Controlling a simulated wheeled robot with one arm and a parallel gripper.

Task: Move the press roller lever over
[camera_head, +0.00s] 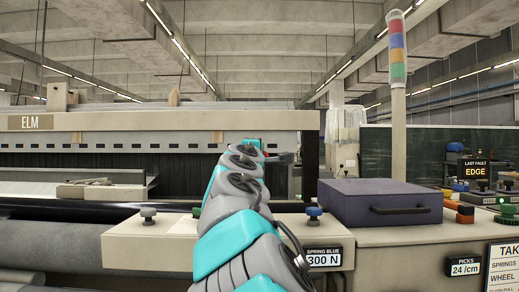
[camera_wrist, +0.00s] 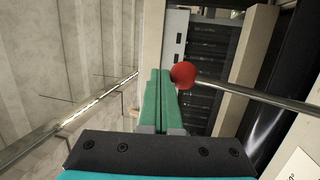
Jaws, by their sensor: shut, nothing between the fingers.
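The press roller lever shows in the wrist view as a red ball knob (camera_wrist: 183,73) on a thin metal rod (camera_wrist: 260,97) that runs off to the right. My gripper (camera_wrist: 160,73) has its green fingers shut together with nothing between them. The knob appears right beside the fingertips, on their right side; I cannot tell whether they touch. In the head view my arm reaches forward over the loom's front, and my gripper (camera_head: 253,142) is small and mostly hidden behind the arm.
The loom's long beam (camera_head: 160,120) crosses behind my arm. A dark case (camera_head: 380,203) sits on the ledge at right, near a signal tower (camera_head: 397,50).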

